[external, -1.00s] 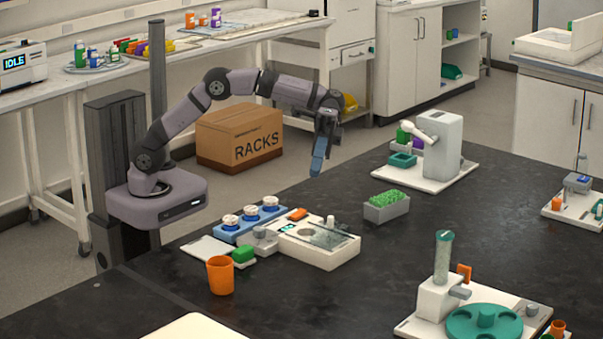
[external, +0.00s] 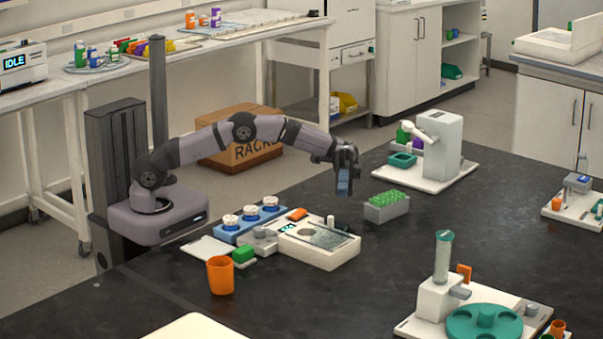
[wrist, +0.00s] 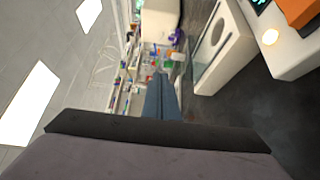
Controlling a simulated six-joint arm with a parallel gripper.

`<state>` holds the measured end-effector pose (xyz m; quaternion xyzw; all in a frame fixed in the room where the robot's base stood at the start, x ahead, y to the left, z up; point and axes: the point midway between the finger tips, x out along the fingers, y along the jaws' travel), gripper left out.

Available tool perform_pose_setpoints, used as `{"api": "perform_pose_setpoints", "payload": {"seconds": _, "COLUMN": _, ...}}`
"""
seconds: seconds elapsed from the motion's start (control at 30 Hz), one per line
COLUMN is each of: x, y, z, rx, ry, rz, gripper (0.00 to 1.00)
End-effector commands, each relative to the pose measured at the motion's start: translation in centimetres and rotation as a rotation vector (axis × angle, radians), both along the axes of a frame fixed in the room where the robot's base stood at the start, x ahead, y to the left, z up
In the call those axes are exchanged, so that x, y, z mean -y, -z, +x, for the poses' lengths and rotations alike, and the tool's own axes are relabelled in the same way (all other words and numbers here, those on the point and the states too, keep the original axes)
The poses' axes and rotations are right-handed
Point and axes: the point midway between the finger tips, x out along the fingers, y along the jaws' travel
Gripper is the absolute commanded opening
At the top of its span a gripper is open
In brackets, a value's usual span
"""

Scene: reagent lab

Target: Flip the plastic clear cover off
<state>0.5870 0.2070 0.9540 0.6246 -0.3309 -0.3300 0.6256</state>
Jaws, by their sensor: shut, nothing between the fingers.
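The white device (external: 330,258) sits on the black bench and has a dark round spot on top. A clear cover (external: 327,237) lies over the right part of its top, looking like a thin see-through pane. The device also shows at the upper right of the wrist view (wrist: 236,52). My gripper (external: 344,190) is shut and empty, with its blue fingers pointing down. It hangs above and behind the device's right end, apart from the cover. The shut fingers show in the middle of the wrist view (wrist: 160,92).
A blue holder with several white-topped jars (external: 250,218) stands left of the device. An orange cup (external: 220,275) and a green block (external: 243,254) are in front of it. A grey bin of green pieces (external: 387,207) stands close right of my gripper. Bare bench lies beyond the device's right end.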

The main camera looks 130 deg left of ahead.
Motion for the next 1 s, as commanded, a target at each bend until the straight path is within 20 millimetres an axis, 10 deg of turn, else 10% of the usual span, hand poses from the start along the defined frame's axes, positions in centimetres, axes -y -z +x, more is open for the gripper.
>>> {"api": "perform_pose_setpoints", "payload": {"seconds": 0.23, "x": 0.0, "y": 3.2, "z": 0.0, "rx": 0.000, "ry": 0.000, "rz": 0.001, "gripper": 0.00}}
{"api": "perform_pose_setpoints", "payload": {"seconds": 1.0, "x": 3.1, "y": 3.2, "z": 2.1, "rx": -0.001, "ry": 0.003, "rz": 0.002, "gripper": 0.00}}
